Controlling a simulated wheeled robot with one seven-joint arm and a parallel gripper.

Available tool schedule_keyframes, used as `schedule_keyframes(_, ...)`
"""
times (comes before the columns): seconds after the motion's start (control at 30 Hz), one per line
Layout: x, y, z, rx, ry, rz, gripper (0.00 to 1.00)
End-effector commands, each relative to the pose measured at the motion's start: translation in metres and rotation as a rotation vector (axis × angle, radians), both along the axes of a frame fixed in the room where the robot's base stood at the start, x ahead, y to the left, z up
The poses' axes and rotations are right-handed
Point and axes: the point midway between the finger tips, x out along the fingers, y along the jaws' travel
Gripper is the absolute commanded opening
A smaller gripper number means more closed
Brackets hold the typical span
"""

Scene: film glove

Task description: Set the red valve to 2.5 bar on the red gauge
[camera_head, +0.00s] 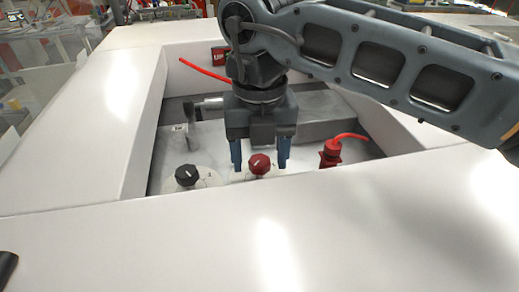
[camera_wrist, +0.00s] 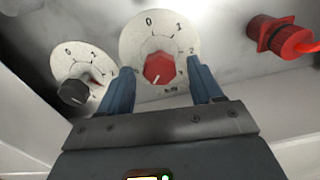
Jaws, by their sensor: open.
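The red valve (camera_head: 260,163) is a faceted red knob in the recessed panel. In the wrist view the red knob (camera_wrist: 158,68) sits on a white round dial (camera_wrist: 137,38) with numbers around it, 0 at the top and 1 and 2 to the right. I cannot read an exact setting. My gripper (camera_head: 261,168) points down over the knob, with one blue finger on each side. In the wrist view my gripper (camera_wrist: 160,66) is open around the knob, with gaps visible. I cannot tell a separate red gauge from this dial.
A black knob (camera_head: 188,175) with a similar dial stands left of the red one. A red connector (camera_head: 330,152) with a red cable is on the right. A metal fitting (camera_head: 192,130) stands behind the black knob. Raised white walls (camera_head: 112,130) surround the recess.

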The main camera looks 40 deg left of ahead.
Motion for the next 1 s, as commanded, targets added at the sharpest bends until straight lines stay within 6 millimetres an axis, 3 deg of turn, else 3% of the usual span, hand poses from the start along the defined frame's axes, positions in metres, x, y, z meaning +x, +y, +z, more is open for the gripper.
schedule_keyframes(0.17, 0.0, 0.0, -0.0001, 0.0, 0.0, 0.0, 0.64)
schedule_keyframes(0.73, -0.0001, -0.0001, 0.0003, 0.0, 0.0, 0.0, 0.09)
schedule_keyframes(1.0, 0.0001, -0.0001, -0.0008, 0.0, 0.0, 0.025, 0.09)
